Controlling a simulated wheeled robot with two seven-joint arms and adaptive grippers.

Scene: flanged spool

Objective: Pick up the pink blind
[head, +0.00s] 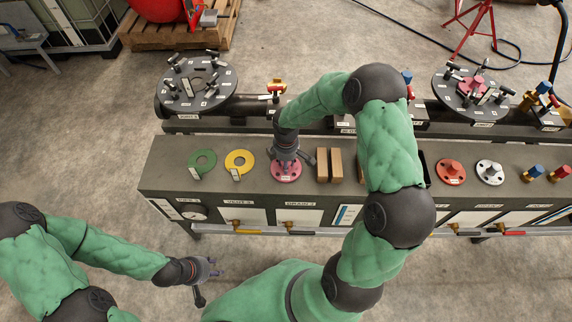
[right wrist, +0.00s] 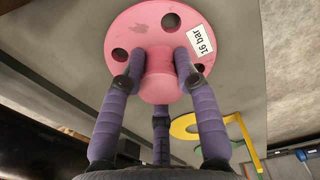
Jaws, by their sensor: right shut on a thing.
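The pink blind (head: 287,174) is a round flange with bolt holes and a central knob. It is at the grey bench top, between the yellow ring and the brown blocks; I cannot tell whether it touches the bench. In the right wrist view the blind (right wrist: 130,32) carries a "16 bar" label. My right gripper (head: 287,158) is above it, with purple fingers (right wrist: 163,85) shut around the knob. My left gripper (head: 212,273) is open and empty, low in front of the bench, well away from the blind.
On the bench (head: 165,165) are a green ring (head: 190,160), a yellow ring (head: 229,162), brown blocks (head: 322,164), a red flange (head: 451,181) and a white flange (head: 489,180). Behind stand dark pipes with round studded flanges (head: 225,76). My right arm hides part of the bench.

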